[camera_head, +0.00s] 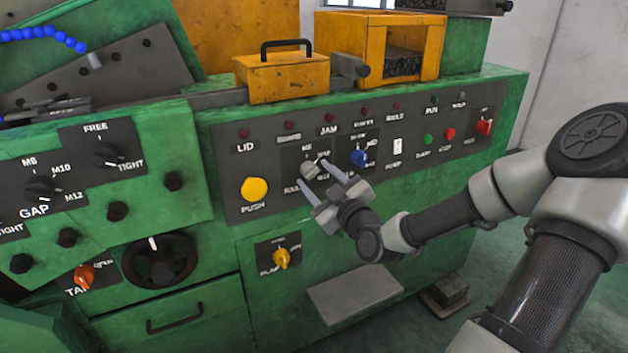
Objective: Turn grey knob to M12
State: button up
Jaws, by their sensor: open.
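The grey knob (309,170) sits on the dark control panel of the green machine, left of a blue knob (358,157). Printed labels surround it; M8 reads above it, and the others are too small or partly covered to read surely. My gripper (316,175) is in front of the grey knob, its two pale fingers spread and pointing up and left toward the panel. One finger is at the knob's lower left, the other at its right. I cannot tell whether either finger touches the knob. The pointer's setting is not clear.
A yellow push button (254,189) is left of my gripper, and a white switch (397,146) is to the right. A yellow knob (281,258) is below. A black GAP knob (41,188) with M8, M10 and M12 labels is at far left.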

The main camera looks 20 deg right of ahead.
jog(key=shift+w, duration=0.9)
jog(key=shift+c, duration=0.5)
jog(key=c, duration=0.9)
jog(key=shift+c, duration=0.2)
jog(key=shift+m, duration=0.3)
jog(key=m+p, duration=0.2)
jog(key=m, duration=0.2)
jog(key=shift+r+m+p, duration=0.15)
jog(key=shift+m+p, duration=0.15)
jog(key=shift+p, duration=0.05)
jog(key=m+p, duration=0.1)
jog(key=m, duration=0.2)
jog(key=shift+d, duration=0.1)
jog(key=shift+m+p, duration=0.9)
jog(key=shift+m, duration=0.9)
